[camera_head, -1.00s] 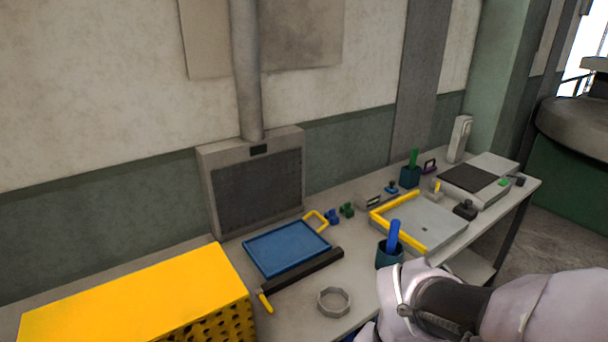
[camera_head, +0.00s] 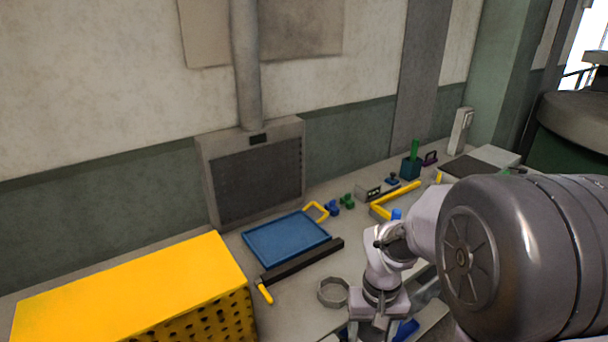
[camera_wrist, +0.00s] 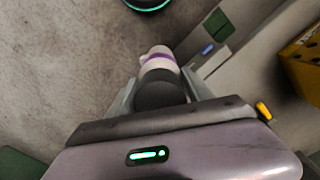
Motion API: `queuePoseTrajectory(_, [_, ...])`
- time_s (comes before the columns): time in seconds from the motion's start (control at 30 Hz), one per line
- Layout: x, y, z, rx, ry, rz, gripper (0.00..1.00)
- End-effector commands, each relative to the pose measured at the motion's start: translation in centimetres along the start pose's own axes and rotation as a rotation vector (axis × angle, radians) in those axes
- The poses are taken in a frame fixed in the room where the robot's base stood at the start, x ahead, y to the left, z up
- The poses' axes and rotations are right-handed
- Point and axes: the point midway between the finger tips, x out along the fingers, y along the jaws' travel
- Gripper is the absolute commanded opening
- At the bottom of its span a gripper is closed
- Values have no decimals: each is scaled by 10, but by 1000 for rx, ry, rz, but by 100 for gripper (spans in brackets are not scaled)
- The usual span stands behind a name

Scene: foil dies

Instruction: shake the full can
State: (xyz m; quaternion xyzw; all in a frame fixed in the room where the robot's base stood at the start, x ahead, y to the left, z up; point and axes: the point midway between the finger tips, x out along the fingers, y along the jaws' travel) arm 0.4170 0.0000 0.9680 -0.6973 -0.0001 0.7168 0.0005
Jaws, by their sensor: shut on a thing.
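In the wrist view, a can (camera_wrist: 159,62) with a white body, a purple band and a dark grey near end sits between the two fingers of my gripper (camera_wrist: 157,92). My gripper is shut on it, with one finger on each side. The can hangs over bare grey floor, beside the bench. Its far end points away from the wrist. In the head view, my arm reaches down at the front edge of the bench. The can cannot be made out there, and my own arm covers much of the right side.
The bench holds a yellow perforated box (camera_head: 140,290), a blue tray (camera_head: 286,238), a dark bar (camera_head: 302,260), a grey ring (camera_head: 333,292), a yellow-edged tray (camera_head: 392,200) and a teal cup with a green marker (camera_head: 411,165). Open floor (camera_wrist: 60,70) shows in the wrist view.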

Motion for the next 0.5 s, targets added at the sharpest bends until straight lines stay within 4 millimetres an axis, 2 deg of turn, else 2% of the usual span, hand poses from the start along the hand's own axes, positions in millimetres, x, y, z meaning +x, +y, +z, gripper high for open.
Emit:
queuePoseTrajectory(0.03, [-52, 0, -9, 0, 45, 1, 0])
queuePoseTrajectory(0.07, [-51, 0, -7, -1, 32, 0, 0])
queuePoseTrajectory(0.1, [-7, 0, -2, -1, 7, 1, 0])
queuePoseTrajectory(0.13, [19, 0, -2, -2, 6, 1, 0])
queuePoseTrajectory(0.17, [27, 0, -4, -2, 15, 1, 0])
queuePoseTrajectory(0.23, [-41, 0, -10, 1, 48, 0, 0])
queuePoseTrajectory(0.27, [-54, 0, -9, 0, 42, 1, 0])
queuePoseTrajectory(0.3, [-32, 0, -4, -1, 18, 1, 0])
queuePoseTrajectory(0.33, [3, 0, -2, -2, 5, 0, 0])
queuePoseTrajectory(0.37, [24, 0, -3, -1, 8, 0, 0])
queuePoseTrajectory(0.4, [16, 0, -8, -1, 28, 1, 0])
queuePoseTrajectory(0.43, [-22, 0, -11, 1, 47, 1, 0])
queuePoseTrajectory(0.47, [-47, 0, -10, 1, 47, 1, 0])
queuePoseTrajectory(0.5, [-51, 0, -6, 0, 32, 0, 0])
